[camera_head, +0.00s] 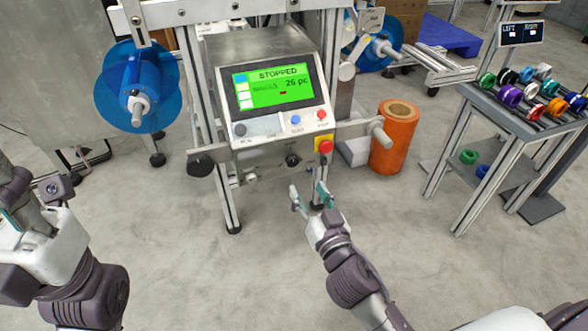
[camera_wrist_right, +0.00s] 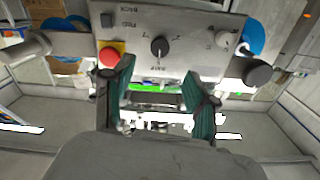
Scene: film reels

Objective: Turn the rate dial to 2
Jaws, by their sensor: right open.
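The machine's control panel (camera_head: 265,165) faces me below a green screen reading STOPPED (camera_head: 272,85). A black dial (camera_head: 293,160) sits on its lower face; in the right wrist view this dial (camera_wrist_right: 159,46) has marks around it and a label below that seems to read RATE, upside down. Its exact setting is too small to tell. My right gripper (camera_head: 307,191) is open and empty, just below and in front of the dial. In its wrist view the teal fingers (camera_wrist_right: 157,92) are spread, with the dial beyond the gap. My left gripper (camera_head: 12,215) is partly seen at the left edge.
A red stop button on yellow (camera_head: 325,146) sits beside the dial. A black knob (camera_head: 201,166) and a grey rod end (camera_head: 380,134) stick out at the sides. An orange roll (camera_head: 394,140) stands right. A cart (camera_head: 500,110) holds several colored reels.

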